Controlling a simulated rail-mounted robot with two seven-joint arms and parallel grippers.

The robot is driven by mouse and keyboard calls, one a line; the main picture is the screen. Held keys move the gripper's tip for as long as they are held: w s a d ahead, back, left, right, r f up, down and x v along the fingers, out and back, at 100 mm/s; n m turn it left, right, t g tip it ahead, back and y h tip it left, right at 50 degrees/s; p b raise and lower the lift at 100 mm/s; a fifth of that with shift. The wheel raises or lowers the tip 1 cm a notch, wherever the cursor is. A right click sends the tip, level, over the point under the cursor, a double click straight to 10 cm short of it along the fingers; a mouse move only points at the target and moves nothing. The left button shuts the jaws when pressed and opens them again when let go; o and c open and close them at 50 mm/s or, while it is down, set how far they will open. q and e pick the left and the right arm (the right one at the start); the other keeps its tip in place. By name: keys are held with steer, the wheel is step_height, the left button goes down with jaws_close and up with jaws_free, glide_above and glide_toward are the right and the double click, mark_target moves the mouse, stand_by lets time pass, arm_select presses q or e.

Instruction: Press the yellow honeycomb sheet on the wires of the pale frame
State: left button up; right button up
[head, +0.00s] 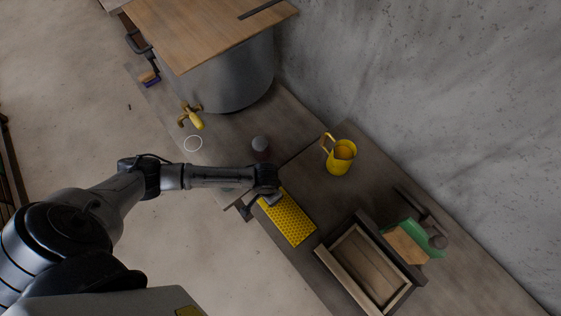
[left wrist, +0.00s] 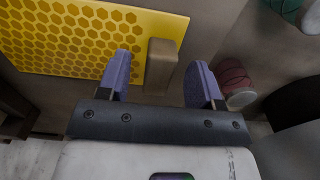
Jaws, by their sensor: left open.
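The yellow honeycomb sheet (head: 290,220) lies near the table's front edge. It fills the upper left of the left wrist view (left wrist: 75,40). My left gripper (head: 260,205) is at the sheet's upper-left end, seen from above. In the left wrist view my left gripper (left wrist: 160,82) is open, with a small wooden block (left wrist: 161,63) between its fingers, beside the sheet's edge. I cannot tell whether the fingers touch it. The pale frame (head: 340,272) lies to the right of the sheet, apart from it. Its wires are too small to see. My right gripper is not in view.
A yellow jug (head: 339,162) stands behind the sheet. A green item with a tan block (head: 406,245) is behind the frame. A large metal drum (head: 230,80) with a yellow tap stands at the back left. A reddish spool (left wrist: 233,78) is right of my fingers.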

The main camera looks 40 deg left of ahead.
arm_select(q)
steer(key=shift+f, duration=0.6)
steer(key=c, duration=0.3)
jaws_close()
steer(key=shift+r, duration=0.1)
